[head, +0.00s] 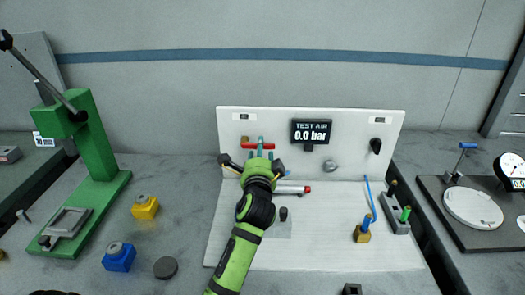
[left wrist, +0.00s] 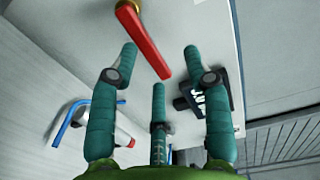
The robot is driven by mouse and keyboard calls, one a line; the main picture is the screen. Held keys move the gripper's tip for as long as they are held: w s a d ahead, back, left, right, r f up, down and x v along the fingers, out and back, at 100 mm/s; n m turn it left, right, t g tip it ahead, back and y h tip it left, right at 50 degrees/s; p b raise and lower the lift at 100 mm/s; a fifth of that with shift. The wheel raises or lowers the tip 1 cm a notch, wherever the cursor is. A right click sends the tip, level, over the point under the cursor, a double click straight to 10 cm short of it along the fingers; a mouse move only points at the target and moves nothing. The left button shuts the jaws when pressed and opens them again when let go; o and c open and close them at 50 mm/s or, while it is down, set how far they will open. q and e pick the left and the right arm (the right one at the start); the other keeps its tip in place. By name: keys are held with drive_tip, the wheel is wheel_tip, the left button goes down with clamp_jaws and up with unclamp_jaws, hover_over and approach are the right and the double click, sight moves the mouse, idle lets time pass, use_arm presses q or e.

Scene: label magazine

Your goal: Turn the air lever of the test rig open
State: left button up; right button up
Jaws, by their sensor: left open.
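The air lever (head: 262,146) is a red bar at the upper left of the white test rig panel (head: 225,122). In the head view it lies level, pointing right from its brass fitting (head: 244,140). In the left wrist view the red lever (left wrist: 146,42) reaches in from the top, its free end between the fingertips. My left gripper (head: 257,155) is open, its teal fingers spread in front of the lever; I cannot tell whether any finger touches it. The display (head: 311,132) reads "TEST AIR 0.0 bar".
A black knob (head: 375,146) and a round grey fitting (head: 330,166) sit on the panel. A red-tipped cylinder (head: 293,189) lies beside my wrist. A green press (head: 95,150) stands left, near yellow (head: 145,207) and blue (head: 118,257) blocks. A gauge (head: 513,170) stands right.

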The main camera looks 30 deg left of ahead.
use_arm(q)
drive_tip(key=w+a, duration=0.1)
drive_tip(key=w, duration=0.1)
drive_tip(key=w+a+f, duration=0.1)
drive_tip(key=w, duration=0.1)
drive_tip(key=shift+a+f+b, duration=0.2)
drive_tip(key=shift+b, duration=0.2)
drive_tip(key=shift+w+a+f, duration=0.15)
drive_tip(key=shift+w+a, duration=0.15)
drive_tip(key=shift+w, duration=0.05)
use_arm(e)
drive_tip(key=shift+s+d+f, duration=0.25)
drive_tip(key=shift+s+f, duration=0.05)
drive_tip(key=shift+f, duration=0.2)
drive_tip(key=shift+s+d+f, duration=0.2)
drive_tip(key=shift+s+f, duration=0.05)
drive_tip(key=shift+f, duration=0.25)
drive_tip(key=shift+s, duration=0.1)
use_arm(q)
drive_tip(key=shift+d, duration=0.1)
clamp_jaws()
use_arm(e)
drive_tip(key=shift+s+d, duration=0.35)
